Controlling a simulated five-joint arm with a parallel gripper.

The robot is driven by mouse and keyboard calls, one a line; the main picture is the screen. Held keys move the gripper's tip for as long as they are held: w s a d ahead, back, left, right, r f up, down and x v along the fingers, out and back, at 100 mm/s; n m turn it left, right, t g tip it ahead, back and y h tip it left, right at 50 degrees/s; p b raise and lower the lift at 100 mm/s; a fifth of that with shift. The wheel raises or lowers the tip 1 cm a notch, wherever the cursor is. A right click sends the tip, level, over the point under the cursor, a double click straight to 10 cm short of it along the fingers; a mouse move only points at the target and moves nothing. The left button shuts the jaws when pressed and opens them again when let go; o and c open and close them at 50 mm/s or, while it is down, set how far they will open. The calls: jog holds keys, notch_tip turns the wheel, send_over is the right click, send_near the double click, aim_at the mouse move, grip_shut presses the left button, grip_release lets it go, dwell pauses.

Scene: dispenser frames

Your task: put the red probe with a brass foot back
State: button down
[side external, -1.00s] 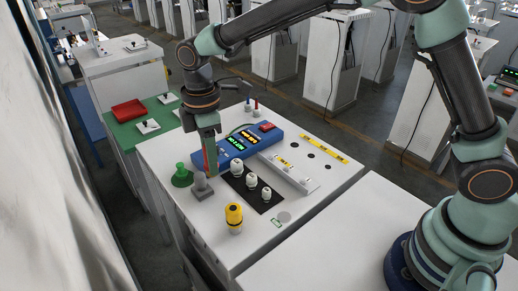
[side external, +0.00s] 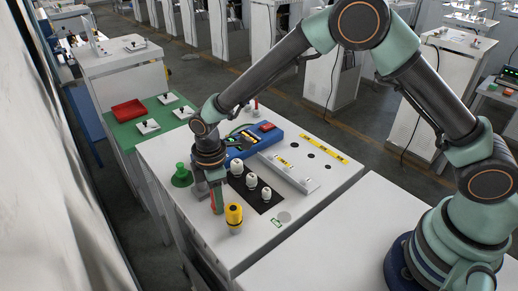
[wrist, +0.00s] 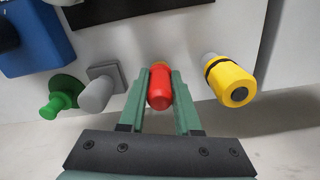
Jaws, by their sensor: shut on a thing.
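The red probe (wrist: 160,94) stands between the two fingers of my gripper (wrist: 160,74) in the wrist view, its rounded red end towards the camera. A small brass-coloured bit shows at its far end. My gripper is shut on it. In the side view my gripper (side external: 217,200) is low over the near left part of the white bench top, between the grey piece (side external: 198,191) and the yellow-and-black piece (side external: 234,215); the probe is mostly hidden there. I cannot tell whether the foot touches the bench.
A green knob (side external: 181,176) stands left of the grey piece. A black plate (side external: 269,201) with white fittings and a blue meter (side external: 262,141) lie behind. The yellow piece is close to my gripper's right in the wrist view.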

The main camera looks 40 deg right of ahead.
jog(key=shift+f, duration=0.15)
jog(key=c, duration=0.6)
grip_release()
